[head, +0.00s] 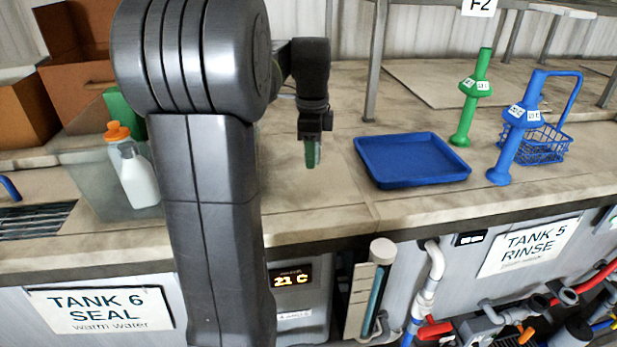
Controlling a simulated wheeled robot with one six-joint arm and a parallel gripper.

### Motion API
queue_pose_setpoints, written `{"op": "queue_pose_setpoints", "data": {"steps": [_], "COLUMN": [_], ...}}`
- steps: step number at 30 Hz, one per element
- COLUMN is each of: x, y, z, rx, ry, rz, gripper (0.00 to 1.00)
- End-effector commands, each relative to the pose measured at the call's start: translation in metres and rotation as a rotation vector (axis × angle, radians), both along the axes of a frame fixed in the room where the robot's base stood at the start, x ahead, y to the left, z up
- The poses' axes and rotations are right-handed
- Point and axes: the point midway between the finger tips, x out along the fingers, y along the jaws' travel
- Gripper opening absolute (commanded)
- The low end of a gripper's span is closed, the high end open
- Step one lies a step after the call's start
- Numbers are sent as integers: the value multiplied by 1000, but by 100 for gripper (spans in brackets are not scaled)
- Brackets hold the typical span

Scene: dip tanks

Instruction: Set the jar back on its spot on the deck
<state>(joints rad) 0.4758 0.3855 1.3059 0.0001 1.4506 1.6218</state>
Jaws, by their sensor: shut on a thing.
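My gripper (312,150) points down above the deck (335,195), to the left of the blue tray. It is shut on a narrow dark green thing (312,156), of which only a small part shows below the jaws. I cannot tell from this view whether this is the jar. The green thing appears to be held above the deck, though its height is hard to judge. No other jar is clearly in view; my arm hides part of the deck on the left.
A blue tray (411,183) lies right of my gripper. Further right stand a green post-like thing (467,112), a blue one (506,155) and a blue wire basket (540,147). A clear bin (95,180) with a white bottle (138,178) is left. A metal post (375,60) rises behind.

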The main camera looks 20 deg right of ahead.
Motion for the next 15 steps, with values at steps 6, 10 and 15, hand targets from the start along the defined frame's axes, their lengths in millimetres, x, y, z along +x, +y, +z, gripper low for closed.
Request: {"op": "queue_pose_setpoints", "data": {"steps": [6,10,15], "x": [0,0,0], "y": [0,1,0], "z": [-29,-45,-65], "rx": [1,2,1], "ry": [1,3,2], "rz": [2,2,2], "gripper": [10,10,10]}}
